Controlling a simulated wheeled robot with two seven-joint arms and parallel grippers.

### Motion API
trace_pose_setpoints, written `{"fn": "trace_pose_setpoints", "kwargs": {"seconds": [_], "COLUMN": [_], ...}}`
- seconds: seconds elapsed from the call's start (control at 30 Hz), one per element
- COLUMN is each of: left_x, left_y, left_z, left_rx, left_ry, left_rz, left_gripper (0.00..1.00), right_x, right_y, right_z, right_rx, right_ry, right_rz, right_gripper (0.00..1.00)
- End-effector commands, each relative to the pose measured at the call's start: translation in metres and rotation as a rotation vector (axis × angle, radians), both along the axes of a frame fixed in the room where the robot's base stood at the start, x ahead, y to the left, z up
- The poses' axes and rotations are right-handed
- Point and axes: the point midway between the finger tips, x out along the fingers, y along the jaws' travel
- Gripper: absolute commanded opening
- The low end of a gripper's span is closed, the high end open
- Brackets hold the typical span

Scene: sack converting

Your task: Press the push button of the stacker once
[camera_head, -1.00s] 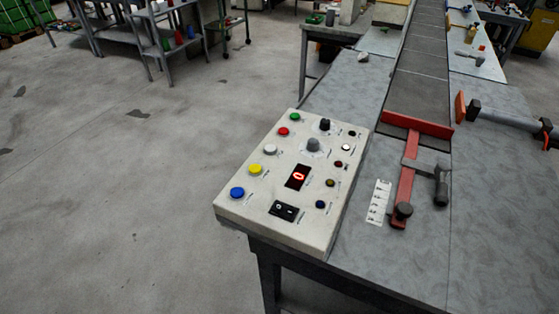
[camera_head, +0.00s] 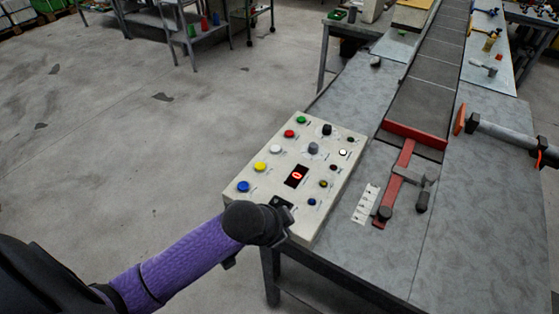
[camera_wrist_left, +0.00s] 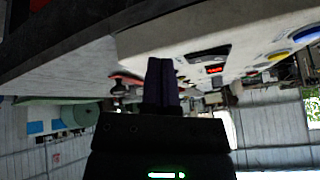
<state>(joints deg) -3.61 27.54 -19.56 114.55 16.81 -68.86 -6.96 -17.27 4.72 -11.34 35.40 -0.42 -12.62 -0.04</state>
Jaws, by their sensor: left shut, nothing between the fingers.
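A cream control panel (camera_head: 262,187) sits at the near left corner of the grey table. Its left column holds green (camera_head: 301,120), red (camera_head: 289,133), white (camera_head: 275,149), yellow (camera_head: 260,167) and blue (camera_head: 243,186) push buttons. The labels are too small to read, so I cannot tell which one is the stacker's. My left gripper (camera_head: 285,222) is at the panel's near edge, partly hiding the black rocker switch. In the left wrist view its fingers (camera_wrist_left: 162,68) are shut and empty, with the yellow (camera_wrist_left: 276,56) and blue (camera_wrist_left: 305,33) buttons off to the right.
The panel also carries a red digit display (camera_head: 296,176), dark knobs (camera_head: 313,149) and small buttons on its right side. A conveyor (camera_head: 424,90) with a red pusher (camera_head: 396,177) lies to the right.

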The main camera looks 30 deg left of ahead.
Motion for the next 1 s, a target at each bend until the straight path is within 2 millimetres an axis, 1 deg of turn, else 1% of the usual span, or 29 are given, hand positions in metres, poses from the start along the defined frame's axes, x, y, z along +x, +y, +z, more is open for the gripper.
{"fn": "trace_pose_setpoints", "kwargs": {"seconds": [0.03,0.17,0.27,0.3,0.4,0.5,0.6,0.7,1.0], "left_x": [0.013,0.049,0.078,0.089,0.112,0.126,0.133,0.136,0.136], "left_y": [0.008,0.030,0.055,0.067,0.094,0.116,0.129,0.135,0.135], "left_z": [0.005,0.020,0.038,0.047,0.068,0.086,0.097,0.101,0.101], "left_rx": [0.024,0.073,0.119,0.139,0.178,0.206,0.220,0.226,0.225], "left_ry": [-0.024,-0.087,-0.140,-0.162,-0.210,-0.244,-0.265,-0.274,-0.275], "left_rz": [-0.021,-0.069,-0.089,-0.090,-0.085,-0.071,-0.061,-0.057,-0.056], "left_gripper": [0.00,0.00,0.00,0.00,0.00,0.00,0.00,0.00,0.00], "right_x": [0.000,0.001,0.002,0.002,0.002,0.002,0.002,0.002,0.002], "right_y": [0.000,0.000,0.000,0.000,-0.001,-0.002,-0.002,-0.002,-0.003], "right_z": [0.001,0.001,0.003,0.003,0.004,0.005,0.005,0.005,0.005], "right_rx": [0.000,-0.001,-0.001,0.000,-0.001,-0.002,-0.003,-0.004,-0.005], "right_ry": [0.000,-0.001,-0.002,-0.003,-0.003,-0.004,-0.004,-0.003,-0.003], "right_rz": [0.000,0.000,0.000,0.000,0.001,0.001,0.002,0.002,0.003], "right_gripper": [0.75,0.75,0.75,0.75,0.75,0.75,0.75,0.75,0.75]}}
